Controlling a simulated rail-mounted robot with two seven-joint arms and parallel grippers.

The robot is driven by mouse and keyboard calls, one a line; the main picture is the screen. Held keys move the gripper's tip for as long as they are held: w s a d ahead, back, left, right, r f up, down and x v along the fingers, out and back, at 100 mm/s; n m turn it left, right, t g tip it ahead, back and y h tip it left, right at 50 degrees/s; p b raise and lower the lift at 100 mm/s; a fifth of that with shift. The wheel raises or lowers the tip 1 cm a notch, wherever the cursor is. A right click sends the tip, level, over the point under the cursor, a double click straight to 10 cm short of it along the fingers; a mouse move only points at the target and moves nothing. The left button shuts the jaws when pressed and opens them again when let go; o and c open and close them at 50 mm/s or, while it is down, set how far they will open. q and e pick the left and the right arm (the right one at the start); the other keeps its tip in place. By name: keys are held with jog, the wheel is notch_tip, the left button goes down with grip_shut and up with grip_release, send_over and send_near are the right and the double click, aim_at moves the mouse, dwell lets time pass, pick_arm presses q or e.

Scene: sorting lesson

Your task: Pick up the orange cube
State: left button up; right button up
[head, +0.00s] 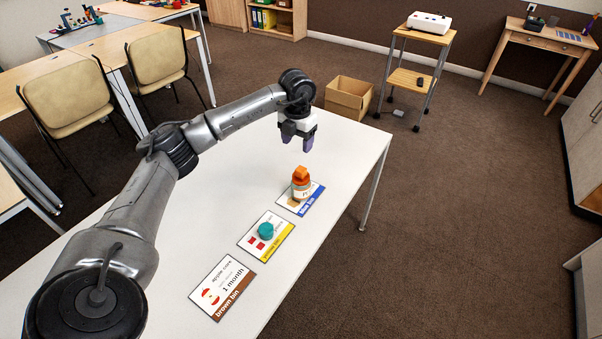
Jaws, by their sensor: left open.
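The small orange cube (301,172) sits on top of a jar (302,190) with an orange-brown upper part and a pale label. The jar stands upright on the card with a blue strip (309,207) on the white table (200,226). My left gripper (297,147) is open and empty, with its purple-grey fingers pointing down. In the picture it is just above the cube, apart from it; the exact gap is hard to tell. My right gripper is not in view.
A teal round piece (266,230) lies on the yellow-strip card (279,247). A brown-strip card (226,306) lies nearer. A cardboard box (349,99) stands on the floor beyond the table. The table left of the cards is clear.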

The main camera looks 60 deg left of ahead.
aim_at(299, 170)
pick_arm(q)
notch_tip(299, 170, down, 7)
jog(key=shift+r+b, duration=0.1)
jog(key=shift+b, duration=0.7)
jog(key=shift+w+d+f+b, duration=0.15)
jog(key=shift+f+b, duration=0.45)
jog(key=shift+f, duration=0.75)
jog(key=shift+d+f+b, duration=0.1)
jog(key=shift+f+b, duration=0.45)
jog(key=shift+f, duration=0.8)
jog(key=shift+r, duration=0.1)
jog(key=c, duration=1)
